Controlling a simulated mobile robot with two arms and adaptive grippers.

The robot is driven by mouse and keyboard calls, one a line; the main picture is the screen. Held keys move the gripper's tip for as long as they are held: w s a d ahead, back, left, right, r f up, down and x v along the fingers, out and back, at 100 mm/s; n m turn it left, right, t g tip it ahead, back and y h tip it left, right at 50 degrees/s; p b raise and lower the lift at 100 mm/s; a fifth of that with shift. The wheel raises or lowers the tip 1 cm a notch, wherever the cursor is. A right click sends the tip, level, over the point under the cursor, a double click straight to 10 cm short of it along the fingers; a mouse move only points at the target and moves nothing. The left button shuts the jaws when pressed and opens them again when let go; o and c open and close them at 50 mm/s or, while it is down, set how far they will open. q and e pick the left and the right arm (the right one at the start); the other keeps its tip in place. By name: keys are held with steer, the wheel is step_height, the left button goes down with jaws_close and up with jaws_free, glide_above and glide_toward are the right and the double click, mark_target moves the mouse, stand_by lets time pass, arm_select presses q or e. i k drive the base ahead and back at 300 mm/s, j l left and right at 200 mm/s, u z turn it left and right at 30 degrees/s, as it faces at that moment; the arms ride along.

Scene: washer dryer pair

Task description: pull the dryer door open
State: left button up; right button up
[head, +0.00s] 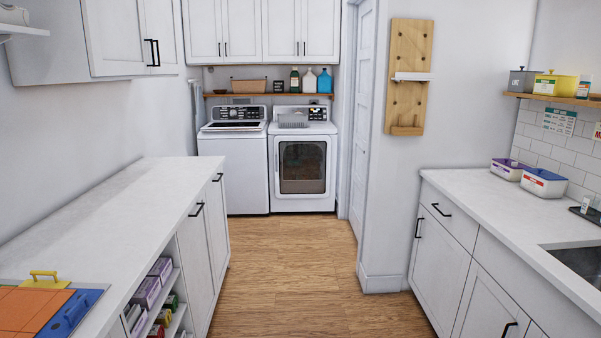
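The dryer (303,203) is the white front-loading machine at the far end of the room, on the right of the pair. Its door (302,166) has a dark window in a light frame and looks shut. A control panel with a dial is at its top back. The white top-loading washer (233,172) stands directly to its left. Neither of my grippers is in the head view, and the dryer is well away across the floor.
A wooden floor aisle (290,265) runs clear to the dryer. A white counter (120,215) with an orange and blue item lines the left. Another counter (500,210) with a sink lines the right. A wall corner (385,275) juts in at right.

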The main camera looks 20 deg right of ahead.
mark_target(302, 163)
steer(key=i+l+z, duration=0.2)
steer(key=i, duration=0.25)
steer(key=i+z, duration=0.15)
steer(key=i, duration=0.35)
steer(key=i+l, duration=0.15)
steer(key=i, duration=2.2)
steer(key=i+l, duration=0.15)
steer(key=i, duration=2.2)
steer(key=l+z, duration=0.05)
steer(key=l, duration=0.1)
